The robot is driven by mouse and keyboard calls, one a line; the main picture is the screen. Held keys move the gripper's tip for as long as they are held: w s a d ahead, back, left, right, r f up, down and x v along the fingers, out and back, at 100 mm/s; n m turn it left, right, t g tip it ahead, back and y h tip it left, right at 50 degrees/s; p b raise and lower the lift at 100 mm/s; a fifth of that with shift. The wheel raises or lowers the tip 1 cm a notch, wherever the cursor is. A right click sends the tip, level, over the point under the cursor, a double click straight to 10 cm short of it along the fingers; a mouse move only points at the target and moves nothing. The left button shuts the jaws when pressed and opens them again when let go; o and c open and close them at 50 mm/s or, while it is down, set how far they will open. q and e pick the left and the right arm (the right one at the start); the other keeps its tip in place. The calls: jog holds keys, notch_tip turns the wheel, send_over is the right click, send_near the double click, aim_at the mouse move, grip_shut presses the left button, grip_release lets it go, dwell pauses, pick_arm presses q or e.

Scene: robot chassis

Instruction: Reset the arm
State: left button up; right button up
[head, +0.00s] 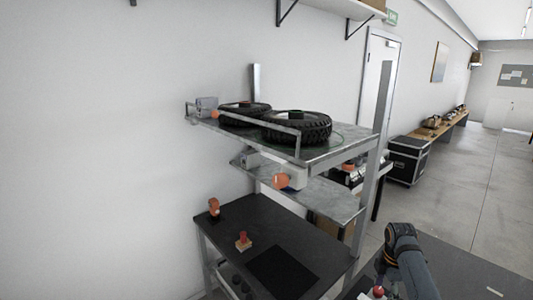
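A dark arm (405,255) with an orange ring enters at the lower right; it appears to be my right arm. Its lower end bends down near a small red round thing (377,292) at the bottom edge. The fingers there are too small and dark to make out, and I cannot tell whether they touch the red thing. My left arm and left gripper do not show.
A metal rack holds black tires (297,126) on its top shelf (345,151). Below are a middle shelf (325,194) and a dark worktop (222,238) with small orange-red parts (242,238). A black case (408,160) stands behind. The floor (470,200) at right is clear.

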jog(key=s+a+f+m+t, duration=0.1)
jog(key=s+a+f+m, duration=0.6)
jog(key=s, duration=0.4)
jog(key=s+a+r+m+t, duration=0.1)
jog(key=s+a+r+m, duration=0.1)
jog(key=s+m, duration=0.45)
jog(key=s+a+r+m+t, duration=0.1)
jog(key=s+a+m, duration=0.2)
jog(key=s, duration=0.6)
notch_tip(320, 180, down, 32)
jog(key=s+d+g+b, duration=0.1)
jog(key=s+d+b, duration=0.2)
jog(key=b, duration=0.3)
pick_arm(q)
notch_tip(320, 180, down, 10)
jog(key=b, duration=0.4)
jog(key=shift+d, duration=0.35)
pick_arm(e)
jog(key=s+d+f+m+g, duration=0.1)
jog(key=s+f, duration=1.7)
jog(key=f, duration=0.2)
